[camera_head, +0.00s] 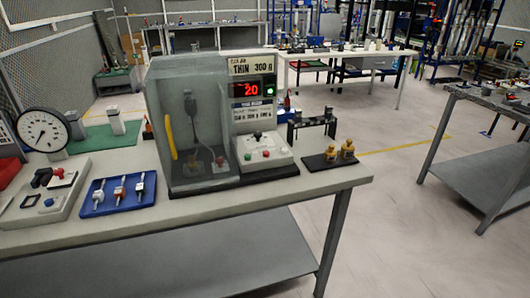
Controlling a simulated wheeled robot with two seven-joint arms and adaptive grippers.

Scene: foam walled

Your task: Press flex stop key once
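A test machine stands on the near table, with a clear-walled chamber (187,112) on its left side. Its right column has a label reading about "THIN 300 g", a red lit display (252,90) showing about 20, and a green lamp (270,90). A white control box (263,155) at its foot carries a black knob and small red and green keys. The key lettering is too small to read, so I cannot tell which is the flex stop key. Neither of my grippers is in view.
A dial gauge (43,130), a grey panel with switches (40,212) and a blue tray (120,207) of small parts are left of the machine. A black plate (318,163) with two brass pieces lies right. A side table (508,103) stands at far right.

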